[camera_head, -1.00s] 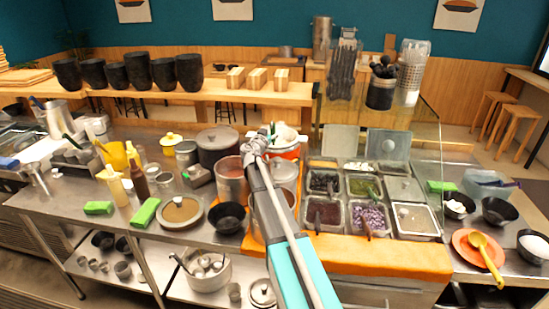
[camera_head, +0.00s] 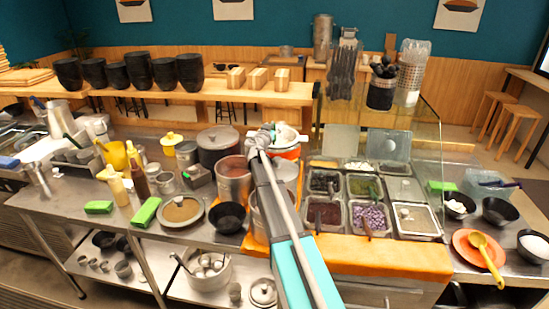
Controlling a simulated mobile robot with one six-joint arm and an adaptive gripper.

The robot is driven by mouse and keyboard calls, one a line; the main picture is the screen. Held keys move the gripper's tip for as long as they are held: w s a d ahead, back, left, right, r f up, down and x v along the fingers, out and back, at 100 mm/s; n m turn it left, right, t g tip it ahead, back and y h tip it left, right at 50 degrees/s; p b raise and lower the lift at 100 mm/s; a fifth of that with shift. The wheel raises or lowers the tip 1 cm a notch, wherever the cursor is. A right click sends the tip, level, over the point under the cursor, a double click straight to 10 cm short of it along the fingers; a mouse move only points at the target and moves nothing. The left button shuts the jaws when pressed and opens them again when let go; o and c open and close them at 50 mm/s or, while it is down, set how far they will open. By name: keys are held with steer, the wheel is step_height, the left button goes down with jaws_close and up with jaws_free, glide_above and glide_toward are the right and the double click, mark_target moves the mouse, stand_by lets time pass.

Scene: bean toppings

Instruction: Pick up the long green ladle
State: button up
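My arm reaches from the bottom of the picture up over the counter. My gripper (camera_head: 264,136) is small at its far end, in front of the white and orange pot (camera_head: 288,143) and above the metal pots. I cannot tell whether its fingers are open or shut. A small green-teal bit shows beside the gripper, too small to name. I cannot tell whether either is the long green ladle.
Tall metal pots (camera_head: 234,180) stand just left of my arm. A black bowl (camera_head: 227,217) and a green block (camera_head: 146,211) sit near the front edge. Black vases (camera_head: 190,72) line the back shelf.

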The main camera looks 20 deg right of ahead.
jaws_close()
steer(key=shift+r, duration=0.25)
step_height(320, 180, up, 10)
steer(key=p, duration=1)
steer(key=shift+f, duration=0.2)
stand_by(0.6)
